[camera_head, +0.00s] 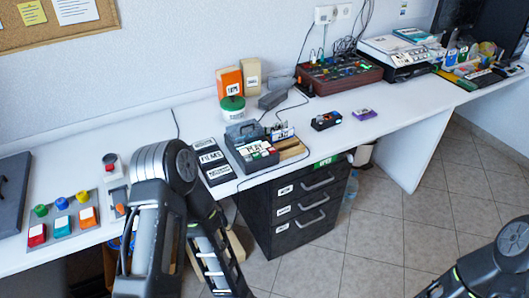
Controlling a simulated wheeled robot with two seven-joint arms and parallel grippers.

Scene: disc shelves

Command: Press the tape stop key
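A dark grey device (235,134) that looks like a tape player stands near the middle of the white desk. A white label reading PLAY (256,148) is on its front part. Small keys, including a green one and a red one (271,150), are along its front; their markings are too small to read, so I cannot tell which is stop. My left arm rises in front of the desk, left of this device, and bends down out of the bottom edge. My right arm shows at the lower right corner. Neither gripper's fingertips are in view.
Left of the device lies a black labelled panel (212,162). A panel with coloured buttons (62,222) is at the far left. A wooden control box (338,75) and a printer-like machine (394,53) stand at the back. A black drawer unit (300,205) is below the desk.

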